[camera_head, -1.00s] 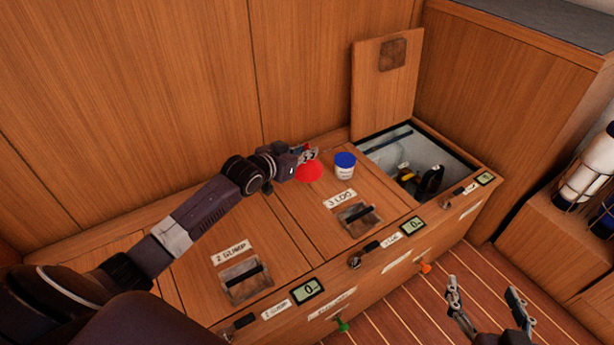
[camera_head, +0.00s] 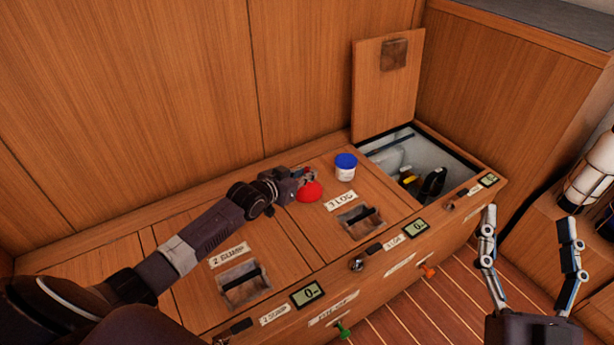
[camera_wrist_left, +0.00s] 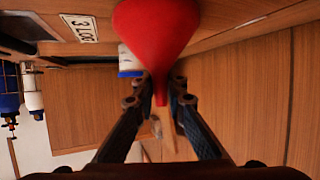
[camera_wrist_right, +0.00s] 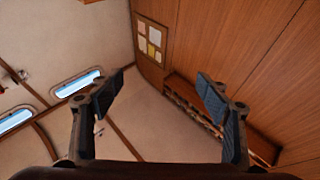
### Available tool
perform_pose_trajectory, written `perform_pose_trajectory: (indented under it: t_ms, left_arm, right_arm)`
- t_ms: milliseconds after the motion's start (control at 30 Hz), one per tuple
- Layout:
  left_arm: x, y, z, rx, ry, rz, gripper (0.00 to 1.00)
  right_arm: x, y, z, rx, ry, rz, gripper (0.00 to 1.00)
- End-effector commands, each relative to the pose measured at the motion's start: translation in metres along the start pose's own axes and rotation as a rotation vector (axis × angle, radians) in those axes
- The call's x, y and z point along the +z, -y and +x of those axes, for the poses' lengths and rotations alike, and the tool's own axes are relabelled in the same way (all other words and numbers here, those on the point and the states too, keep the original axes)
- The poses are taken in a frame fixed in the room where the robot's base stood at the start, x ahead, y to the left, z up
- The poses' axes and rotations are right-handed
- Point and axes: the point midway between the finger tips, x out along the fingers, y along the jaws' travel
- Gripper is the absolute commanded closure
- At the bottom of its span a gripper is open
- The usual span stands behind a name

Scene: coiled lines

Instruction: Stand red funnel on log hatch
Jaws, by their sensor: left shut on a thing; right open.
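The red funnel (camera_head: 309,191) is in my left gripper (camera_head: 306,176), over the left part of the log hatch (camera_head: 375,192). In the left wrist view the gripper (camera_wrist_left: 160,97) is shut on the narrow spout of the funnel (camera_wrist_left: 157,35). The wide mouth points down toward the lid; I cannot tell whether its rim touches. The log hatch is closed, with a "3 LOG" label (camera_head: 341,201) and a recessed handle (camera_head: 360,220). My right gripper (camera_head: 531,215) is open and empty, right of the bench; its fingers also show in the right wrist view (camera_wrist_right: 160,90).
A white tub with a blue lid (camera_head: 346,167) stands on the log hatch, right of the funnel. Further right is an open compartment (camera_head: 450,160) with items inside, its lid (camera_head: 385,95) raised.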

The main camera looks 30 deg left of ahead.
Motion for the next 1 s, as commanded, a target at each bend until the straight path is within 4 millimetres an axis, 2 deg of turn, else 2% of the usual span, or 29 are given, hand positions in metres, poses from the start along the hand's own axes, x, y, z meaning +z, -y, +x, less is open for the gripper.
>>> perform_pose_trajectory:
  t_ms: [100, 433, 467, 600, 1000]
  left_arm:
    - [0.0020, -0.0002, 0.0011, 0.000, -0.001, 0.000, 1.00]
    - [0.0035, -0.0002, 0.0017, 0.000, -0.001, 0.001, 1.00]
    - [0.0036, -0.0002, 0.0017, 0.000, 0.000, 0.001, 0.87]
    - [0.0033, -0.0002, 0.0016, 0.000, 0.000, 0.001, 0.72]
    - [0.0015, -0.0001, -0.0007, 0.000, 0.000, 0.001, 0.71]
  right_arm:
    - [-0.0061, 0.0008, 0.0000, -0.001, -0.028, 0.001, 0.30]
    - [-0.0086, 0.0010, -0.0001, -0.002, -0.040, 0.002, 0.30]
    - [-0.0098, 0.0011, 0.0000, -0.002, -0.045, 0.002, 0.30]
    - [-0.0098, 0.0012, 0.0001, -0.002, -0.044, 0.002, 0.30]
    - [-0.0064, 0.0011, 0.0009, -0.002, -0.025, 0.002, 0.30]
